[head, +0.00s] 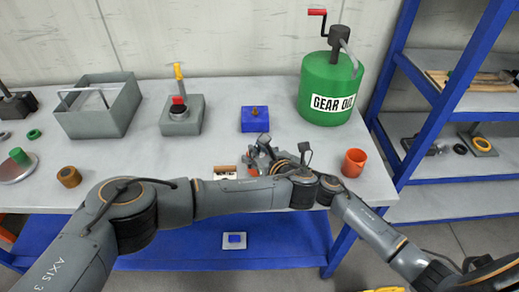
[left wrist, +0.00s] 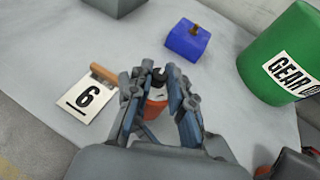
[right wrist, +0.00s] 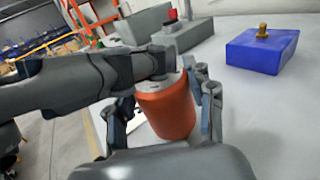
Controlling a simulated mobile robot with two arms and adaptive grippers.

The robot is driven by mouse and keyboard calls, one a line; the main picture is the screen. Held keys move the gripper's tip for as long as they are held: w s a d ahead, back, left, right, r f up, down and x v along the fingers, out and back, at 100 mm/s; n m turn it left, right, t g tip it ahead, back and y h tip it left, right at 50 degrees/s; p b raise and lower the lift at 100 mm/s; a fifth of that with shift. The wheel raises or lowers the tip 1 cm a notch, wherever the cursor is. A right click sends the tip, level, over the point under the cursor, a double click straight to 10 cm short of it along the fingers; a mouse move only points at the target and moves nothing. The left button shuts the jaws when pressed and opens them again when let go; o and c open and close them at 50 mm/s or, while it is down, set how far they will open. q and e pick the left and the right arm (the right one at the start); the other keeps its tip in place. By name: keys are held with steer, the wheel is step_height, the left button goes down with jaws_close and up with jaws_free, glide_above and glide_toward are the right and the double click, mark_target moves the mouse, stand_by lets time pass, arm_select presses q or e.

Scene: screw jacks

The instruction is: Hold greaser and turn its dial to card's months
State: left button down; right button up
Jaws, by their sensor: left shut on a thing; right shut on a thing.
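The greaser is an orange-red cylinder, seen in the right wrist view (right wrist: 168,108) between the fingers of my right gripper (right wrist: 165,100), which is shut on its body. My left gripper (left wrist: 156,88) reaches over its top and is shut there on a small dark part, apparently the dial. The orange body (left wrist: 153,108) shows below those fingers in the left wrist view. Any dial marks are hidden or too small to read. The white card (left wrist: 86,98) shows an underlined 6 and stands beside the greaser. In the head view my arms hide most of the greaser.
A blue block with a brass fitting (head: 255,118) stands behind the grippers. A green gear oil can (head: 330,88) stands at the back right. A separate orange cup (head: 354,162) is at the right. A grey bin (head: 98,108) and a grey box (head: 182,116) are further left.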

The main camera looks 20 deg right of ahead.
arm_select(q)
steer(key=shift+d+r, duration=0.1)
stand_by(0.3)
steer(key=c, duration=1.2)
jaws_free()
steer(key=a+v, duration=0.1)
steer(key=v, duration=1.1)
steer(key=shift+d, duration=0.4)
